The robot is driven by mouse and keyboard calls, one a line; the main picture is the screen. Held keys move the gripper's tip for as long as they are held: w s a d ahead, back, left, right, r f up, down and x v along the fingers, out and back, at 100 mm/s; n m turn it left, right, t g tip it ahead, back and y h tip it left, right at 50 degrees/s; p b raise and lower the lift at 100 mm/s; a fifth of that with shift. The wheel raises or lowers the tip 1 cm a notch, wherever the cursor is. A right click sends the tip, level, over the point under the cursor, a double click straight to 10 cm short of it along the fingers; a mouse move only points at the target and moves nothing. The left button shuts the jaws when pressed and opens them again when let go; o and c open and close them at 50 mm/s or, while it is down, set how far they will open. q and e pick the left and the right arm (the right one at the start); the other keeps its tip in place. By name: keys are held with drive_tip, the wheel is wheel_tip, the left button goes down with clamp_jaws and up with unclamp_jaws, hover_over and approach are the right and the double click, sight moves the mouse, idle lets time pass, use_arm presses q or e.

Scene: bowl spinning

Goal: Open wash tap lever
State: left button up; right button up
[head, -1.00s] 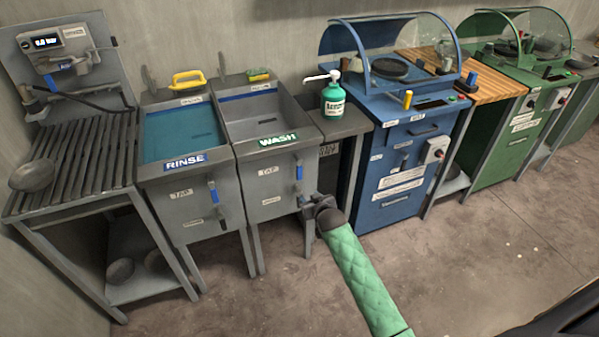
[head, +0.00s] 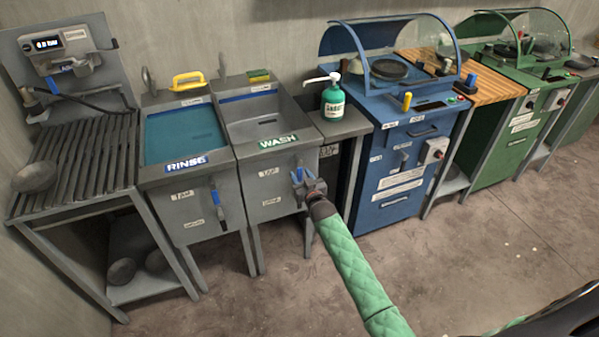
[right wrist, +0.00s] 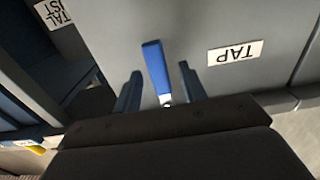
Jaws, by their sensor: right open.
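The wash tap lever has a blue handle (right wrist: 157,66) and sits on the front of the grey WASH sink (head: 232,125). In the right wrist view the handle lies between the two fingers of my right gripper (right wrist: 160,90), with a gap visible on each side. The gripper is open. In the head view my right gripper (head: 308,186) is at the sink's front panel, and it partly covers the lever. The TAP label (right wrist: 235,53) is beside the lever. My left gripper is not in view.
The RINSE sink (head: 186,166) with its own blue lever (head: 216,197) stands to the left. A green soap bottle (head: 333,100) is on the ledge at right. A blue machine cabinet (head: 400,175) stands further right. The floor in front is clear.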

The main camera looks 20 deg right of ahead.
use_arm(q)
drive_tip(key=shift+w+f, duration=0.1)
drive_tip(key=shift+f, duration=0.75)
use_arm(e)
drive_tip(key=shift+w, duration=0.9)
clamp_jaws()
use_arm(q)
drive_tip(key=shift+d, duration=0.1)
